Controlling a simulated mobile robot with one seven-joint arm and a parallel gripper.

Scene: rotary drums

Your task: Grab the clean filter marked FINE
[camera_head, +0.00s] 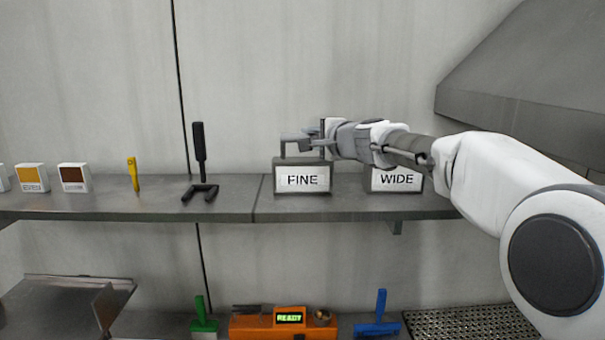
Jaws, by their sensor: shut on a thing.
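The filter marked FINE (302,186) is a dark grey block with a white label, upright on the metal shelf. A handle rises from its top. My gripper (300,142) reaches in from the right and is shut on the handle of the FINE filter. The fingers partly hide the handle. The filter seems to rest on the shelf still; I cannot tell a small gap beneath it. A like block marked WIDE (397,180) stands to its right, its top partly hidden behind my arm.
The shelf (235,206) also bears a black forked tool (200,165), a yellow tool (133,174) and small white boxes with coloured faces (74,177). Below are an orange device (270,324) reading READY, a green tool (202,318) and a blue tool (379,318). A grey hood (520,85) slopes at upper right.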

